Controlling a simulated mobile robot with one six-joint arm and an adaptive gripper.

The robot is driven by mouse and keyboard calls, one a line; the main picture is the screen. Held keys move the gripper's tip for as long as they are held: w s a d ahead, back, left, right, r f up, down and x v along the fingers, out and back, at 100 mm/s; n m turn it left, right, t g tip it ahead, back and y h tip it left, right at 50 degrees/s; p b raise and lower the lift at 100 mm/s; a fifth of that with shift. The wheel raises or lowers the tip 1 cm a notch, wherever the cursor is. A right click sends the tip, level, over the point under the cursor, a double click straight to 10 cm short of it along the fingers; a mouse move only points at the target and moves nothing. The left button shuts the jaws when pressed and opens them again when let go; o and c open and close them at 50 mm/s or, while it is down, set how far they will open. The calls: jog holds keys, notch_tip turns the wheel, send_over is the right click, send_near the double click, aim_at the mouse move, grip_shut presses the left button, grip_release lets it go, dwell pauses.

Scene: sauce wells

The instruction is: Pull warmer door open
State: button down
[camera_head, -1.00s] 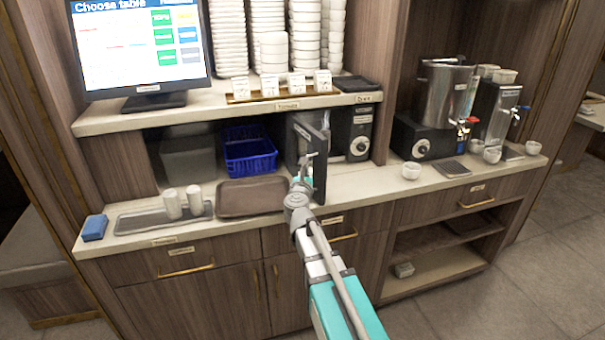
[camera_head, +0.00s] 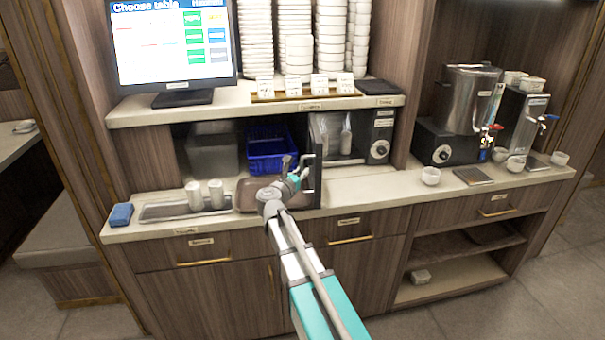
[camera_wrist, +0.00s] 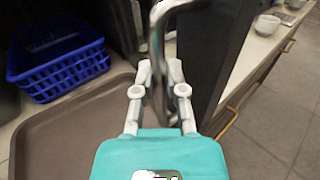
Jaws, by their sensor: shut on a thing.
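The warmer (camera_head: 382,140) is a dark box with a dial at its right side, under the shelf. Its dark door (camera_head: 318,180) stands swung out toward the front left, so the warmer is open and pale items show inside. The door's curved metal handle (camera_wrist: 157,45) shows in the wrist view, with the dark door (camera_wrist: 205,50) right beside it. My gripper (camera_head: 300,172) is at the handle on the door's left face. In the wrist view my gripper (camera_wrist: 160,85) has its two fingers shut around the handle.
A brown tray (camera_wrist: 60,130) lies on the counter left of the door, partly under my gripper. A blue basket (camera_head: 268,150) sits behind it. A grey tray with white cups (camera_head: 205,195) is further left. Counter right of the door (camera_head: 370,188) is clear.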

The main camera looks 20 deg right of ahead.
jog(key=shift+w+d+r, duration=0.1)
jog(key=shift+w+d, duration=0.05)
jog(key=c, duration=0.7)
grip_release()
jog(key=shift+d, duration=0.1)
jog(key=shift+v, duration=6.1)
jog(key=shift+d, duration=0.1)
